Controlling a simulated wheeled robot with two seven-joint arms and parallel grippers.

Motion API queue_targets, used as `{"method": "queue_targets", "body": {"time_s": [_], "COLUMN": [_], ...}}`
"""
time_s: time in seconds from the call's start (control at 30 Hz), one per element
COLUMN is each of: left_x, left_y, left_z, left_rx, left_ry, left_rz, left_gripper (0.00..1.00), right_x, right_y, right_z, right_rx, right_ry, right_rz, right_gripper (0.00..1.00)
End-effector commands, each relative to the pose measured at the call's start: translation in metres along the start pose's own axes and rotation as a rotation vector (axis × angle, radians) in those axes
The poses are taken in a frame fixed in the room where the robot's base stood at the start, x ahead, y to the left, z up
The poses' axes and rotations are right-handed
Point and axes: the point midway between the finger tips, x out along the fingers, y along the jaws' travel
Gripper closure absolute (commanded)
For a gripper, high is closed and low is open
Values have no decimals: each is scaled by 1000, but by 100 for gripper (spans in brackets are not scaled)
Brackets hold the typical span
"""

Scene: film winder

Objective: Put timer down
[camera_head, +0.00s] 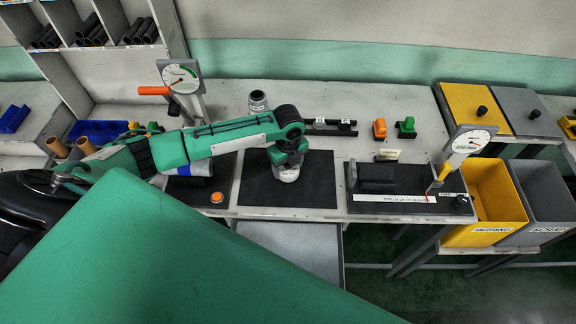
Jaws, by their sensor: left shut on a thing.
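The timer (286,174) looks like a small whitish round object under my left gripper (288,160). My left arm reaches in from the left, and the gripper points down, shut on the timer. The timer is over the dark mat (258,192) in the middle of the bench; I cannot tell whether it touches the mat. The gripper hides its upper part. My right gripper is not in view.
A small grey jar (258,102) stands behind the mat. A dial gauge (180,76) stands at left and another (468,143) at right. Orange (379,128) and green (406,127) items sit at the back. Yellow (494,205) and grey bins (545,198) are at right.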

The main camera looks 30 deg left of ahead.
Motion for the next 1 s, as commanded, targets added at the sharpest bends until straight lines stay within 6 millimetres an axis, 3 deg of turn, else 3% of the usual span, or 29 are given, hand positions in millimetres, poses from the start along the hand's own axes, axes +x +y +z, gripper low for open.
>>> {"method": "queue_targets", "body": {"time_s": [0.13,0.5,0.53,0.63,1.0], "left_x": [13,18,18,18,12], "left_y": [-1,0,0,0,-1], "left_z": [0,0,0,0,0], "left_rx": [0,0,0,0,1], "left_ry": [0,-1,-1,-1,-1], "left_rz": [-2,-1,-1,-1,-3], "left_gripper": [66,66,32,14,14], "right_x": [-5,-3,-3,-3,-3], "right_y": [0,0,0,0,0], "right_z": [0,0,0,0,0], "right_rx": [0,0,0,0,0], "right_ry": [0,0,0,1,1], "right_rz": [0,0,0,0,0], "right_gripper": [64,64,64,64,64]}}
